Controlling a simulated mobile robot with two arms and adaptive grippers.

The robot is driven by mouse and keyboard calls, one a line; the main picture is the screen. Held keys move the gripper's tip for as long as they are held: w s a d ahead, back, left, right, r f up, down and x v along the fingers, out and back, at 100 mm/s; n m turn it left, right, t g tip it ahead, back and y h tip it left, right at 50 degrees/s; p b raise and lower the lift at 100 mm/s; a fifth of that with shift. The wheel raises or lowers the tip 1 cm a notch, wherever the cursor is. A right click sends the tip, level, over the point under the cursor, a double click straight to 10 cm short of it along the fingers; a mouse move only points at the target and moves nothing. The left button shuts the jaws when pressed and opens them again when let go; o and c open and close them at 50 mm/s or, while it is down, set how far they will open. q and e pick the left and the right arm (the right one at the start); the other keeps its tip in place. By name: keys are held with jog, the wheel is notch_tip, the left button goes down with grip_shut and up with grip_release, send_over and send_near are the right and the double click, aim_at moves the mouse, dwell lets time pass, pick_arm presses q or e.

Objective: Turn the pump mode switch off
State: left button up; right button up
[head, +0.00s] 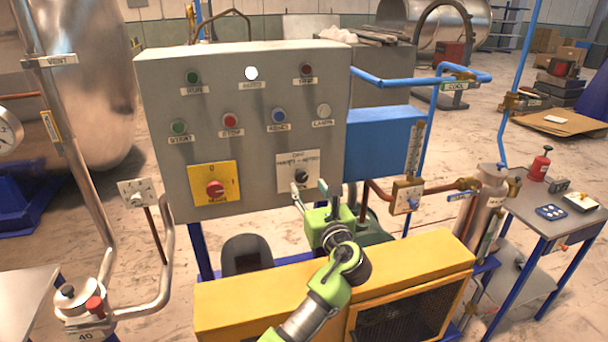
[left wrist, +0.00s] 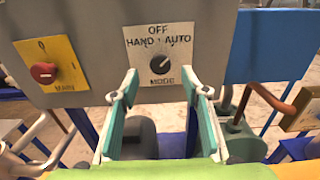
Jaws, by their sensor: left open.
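The pump mode switch (head: 302,177) is a small black knob on a pale plate at the lower right of the grey control panel. In the left wrist view the mode switch (left wrist: 160,65) has OFF above it, HAND and AUTO below that, and MODE underneath. A light mark shows on the knob, but I cannot tell for sure which word it points at. My left gripper (head: 312,192) is open and empty, just in front of and slightly below the switch. In the left wrist view its fingers (left wrist: 159,84) stand apart on either side below the knob. My right gripper is not in view.
The panel (head: 265,105) also carries several buttons and lamps, and a red main switch (head: 215,190) on a yellow plate to the left. A blue box (head: 385,145) and pipes are at right. A yellow housing (head: 235,305) lies below.

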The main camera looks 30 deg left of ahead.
aim_at(302, 177)
pick_arm(q)
jog(key=p+x, duration=0.1)
jog(key=x, duration=0.3)
jog(key=shift+w+a, duration=0.3)
jog(key=shift+w, duration=0.05)
jog(key=shift+w+a, duration=0.1)
jog(key=shift+a, duration=0.05)
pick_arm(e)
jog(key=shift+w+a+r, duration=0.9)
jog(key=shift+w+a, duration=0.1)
pick_arm(q)
jog(key=shift+f, duration=0.1)
jog(key=c, duration=1)
jog(key=shift+c, duration=0.4)
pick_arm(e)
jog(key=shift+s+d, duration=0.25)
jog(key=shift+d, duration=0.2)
